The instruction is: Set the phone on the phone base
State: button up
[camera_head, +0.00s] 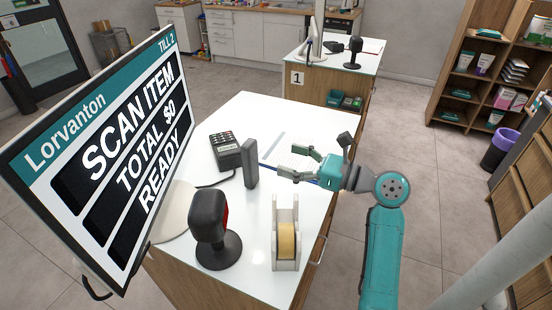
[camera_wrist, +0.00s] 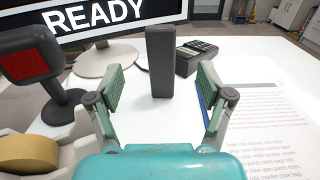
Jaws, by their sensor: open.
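The phone (camera_head: 251,163), a dark grey slab-shaped handset, stands upright on the white counter; in the wrist view it (camera_wrist: 160,62) appears centred between the fingers and beyond their tips. The phone base (camera_head: 226,150), a dark unit with a keypad and a cord, lies just left of and behind the phone; it also shows in the wrist view (camera_wrist: 197,52), to the right of the phone. My gripper (camera_head: 292,162) is open and empty, to the right of the phone and apart from it, its fingers pointing at it. The wrist view shows both finger pads (camera_wrist: 160,90) spread wide.
A large till screen (camera_head: 110,150) stands at the left. A scanner with a red window (camera_head: 210,225) and a tape dispenser (camera_head: 286,235) stand toward the near side. A printed paper sheet (camera_wrist: 265,120) lies at the right in the wrist view. The counter's far end is clear.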

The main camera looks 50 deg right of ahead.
aim_at(254, 150)
jog(key=x, duration=1.1)
jog(key=shift+w+f, duration=0.15)
jog(key=shift+w, duration=0.15)
jog(key=shift+c, duration=0.2)
grip_shut()
